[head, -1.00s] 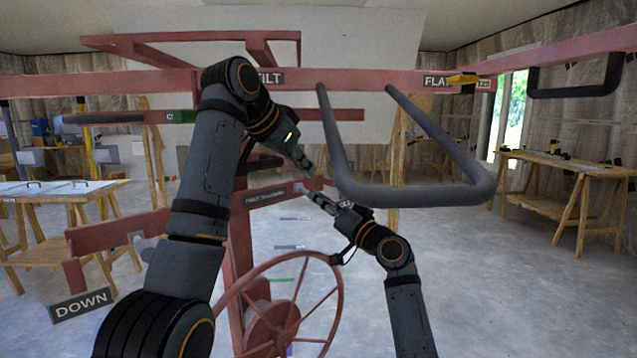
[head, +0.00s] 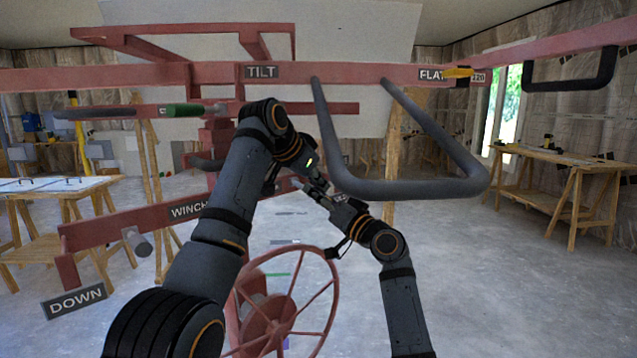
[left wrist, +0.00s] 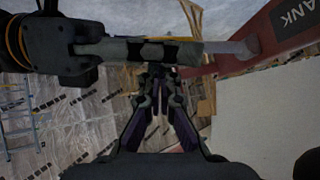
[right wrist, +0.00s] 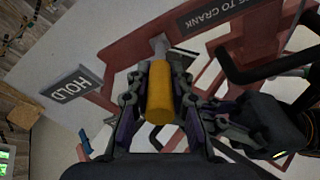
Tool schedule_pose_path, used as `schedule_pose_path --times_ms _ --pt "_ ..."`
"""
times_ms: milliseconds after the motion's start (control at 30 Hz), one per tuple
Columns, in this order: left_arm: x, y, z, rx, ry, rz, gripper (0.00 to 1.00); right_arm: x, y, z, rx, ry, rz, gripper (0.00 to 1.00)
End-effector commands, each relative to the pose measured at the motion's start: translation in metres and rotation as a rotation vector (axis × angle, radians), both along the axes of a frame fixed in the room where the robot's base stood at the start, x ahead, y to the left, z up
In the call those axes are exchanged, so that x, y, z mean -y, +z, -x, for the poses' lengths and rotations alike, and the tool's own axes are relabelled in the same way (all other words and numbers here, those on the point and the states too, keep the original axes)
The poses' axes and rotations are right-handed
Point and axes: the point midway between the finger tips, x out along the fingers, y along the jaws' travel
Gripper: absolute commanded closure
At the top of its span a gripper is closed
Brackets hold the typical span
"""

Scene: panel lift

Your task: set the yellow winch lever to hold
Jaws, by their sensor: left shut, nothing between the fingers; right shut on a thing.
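My right gripper (right wrist: 159,84) is shut on the yellow winch lever (right wrist: 160,98) in the right wrist view. The lever's grey shaft runs up to a red bar, close to the crank plate (right wrist: 228,14); the HOLD plate (right wrist: 72,86) is off to the left. In the head view my right gripper (head: 300,186) is beside the red frame, and I cannot make out the lever there. My left gripper (head: 322,184) is close by, shut and empty. In the left wrist view its fingers (left wrist: 160,82) are together, just below my right gripper (left wrist: 150,50).
A red handwheel (head: 285,310) stands below the grippers. A bent grey bar (head: 405,188) hangs to their right. A red arm with WINCH (head: 188,211) and DOWN (head: 76,301) plates is at left. Workbenches stand at both sides; the floor at right is clear.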

Motion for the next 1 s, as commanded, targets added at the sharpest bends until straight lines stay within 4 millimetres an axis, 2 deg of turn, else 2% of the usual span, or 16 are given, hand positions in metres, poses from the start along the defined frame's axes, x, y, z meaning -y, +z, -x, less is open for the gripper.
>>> schedule_pose_path --times_ms 167,400,433,600,1000 --pt "-0.003 -0.013 0.002 -0.002 -0.001 -0.001 1.00 0.000 0.000 0.000 0.001 0.000 0.001 1.00" --pt "-0.004 -0.019 0.001 -0.014 0.001 -0.006 1.00 0.001 0.001 0.000 0.003 -0.002 0.000 1.00" --pt "-0.004 -0.019 0.001 -0.014 0.001 -0.006 1.00 0.001 0.001 0.000 0.004 -0.002 -0.001 0.77" --pt "-0.005 -0.020 0.001 -0.016 0.002 -0.007 1.00 0.001 0.005 0.001 0.010 -0.003 -0.004 0.56" --pt "-0.006 -0.020 0.000 -0.016 0.005 -0.009 1.00 0.005 0.006 0.006 0.014 -0.004 -0.007 0.56"
